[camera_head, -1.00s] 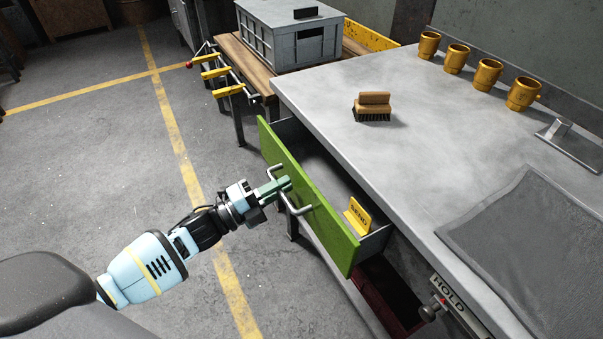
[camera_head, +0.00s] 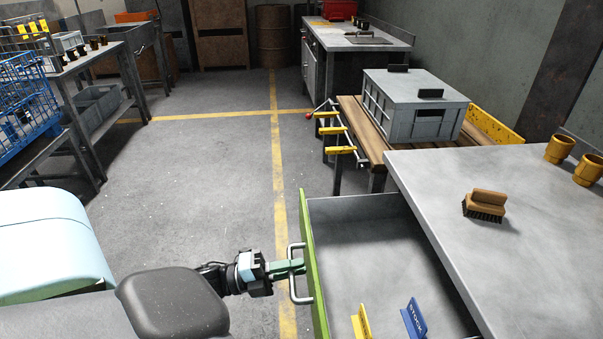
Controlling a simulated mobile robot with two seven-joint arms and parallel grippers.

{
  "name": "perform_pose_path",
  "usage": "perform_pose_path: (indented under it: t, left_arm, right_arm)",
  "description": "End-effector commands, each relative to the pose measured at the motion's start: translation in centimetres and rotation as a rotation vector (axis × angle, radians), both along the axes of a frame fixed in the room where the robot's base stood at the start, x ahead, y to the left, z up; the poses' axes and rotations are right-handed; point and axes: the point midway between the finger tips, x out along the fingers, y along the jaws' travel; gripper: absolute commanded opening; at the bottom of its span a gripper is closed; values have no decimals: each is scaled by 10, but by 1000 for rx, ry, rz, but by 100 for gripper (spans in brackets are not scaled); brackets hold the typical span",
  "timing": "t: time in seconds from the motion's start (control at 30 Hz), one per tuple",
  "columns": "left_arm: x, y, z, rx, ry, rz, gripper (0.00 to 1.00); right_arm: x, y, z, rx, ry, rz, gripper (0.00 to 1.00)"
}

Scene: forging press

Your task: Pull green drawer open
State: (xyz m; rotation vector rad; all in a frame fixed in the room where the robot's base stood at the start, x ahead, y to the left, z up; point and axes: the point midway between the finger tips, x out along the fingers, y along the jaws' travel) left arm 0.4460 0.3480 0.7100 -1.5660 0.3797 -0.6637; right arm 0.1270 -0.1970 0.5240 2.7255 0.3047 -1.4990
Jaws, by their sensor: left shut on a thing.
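The green drawer (camera_head: 308,252) stands well out from under the grey worktop, its green front edge-on at the left and its grey inside showing. A metal bar handle (camera_head: 292,281) sits on the outside of the front. My left gripper (camera_head: 296,266) comes in from the left and is shut on the handle. Inside the drawer a yellow sign (camera_head: 361,322) and a blue sign (camera_head: 414,318) stand near the bottom of the picture. The near end of the drawer is cut off by the picture's edge. My right gripper is out of view.
The grey worktop (camera_head: 535,240) carries a wooden brush (camera_head: 486,204) and yellow cups (camera_head: 559,148). Behind the drawer, a wooden bench (camera_head: 362,127) holds a grey crate (camera_head: 417,100), with yellow-handled clamps (camera_head: 340,150) at its side. A blue basket (camera_head: 25,105) is at the left. Open floor lies between.

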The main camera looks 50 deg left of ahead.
Motion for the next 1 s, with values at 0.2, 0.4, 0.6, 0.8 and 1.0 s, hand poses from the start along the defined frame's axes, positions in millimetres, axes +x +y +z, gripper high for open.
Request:
perform_pose_path:
  t: [0.2, 0.4, 0.6, 0.8, 1.0]
  left_arm:
    - [0, 1, 0, 0, 0, 1, 0]
    - [0, 1, 0, 0, 0, 1, 19]
    - [0, 1, 0, 0, 0, 1, 19]
    - [-9, 7, -3, 0, 4, 2, 19]
    - [-34, 26, -10, 0, 5, 3, 19]
  right_arm:
    - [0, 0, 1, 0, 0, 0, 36]
    - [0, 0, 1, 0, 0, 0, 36]
    - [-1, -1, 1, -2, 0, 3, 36]
    - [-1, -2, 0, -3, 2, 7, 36]
    - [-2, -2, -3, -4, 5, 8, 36]
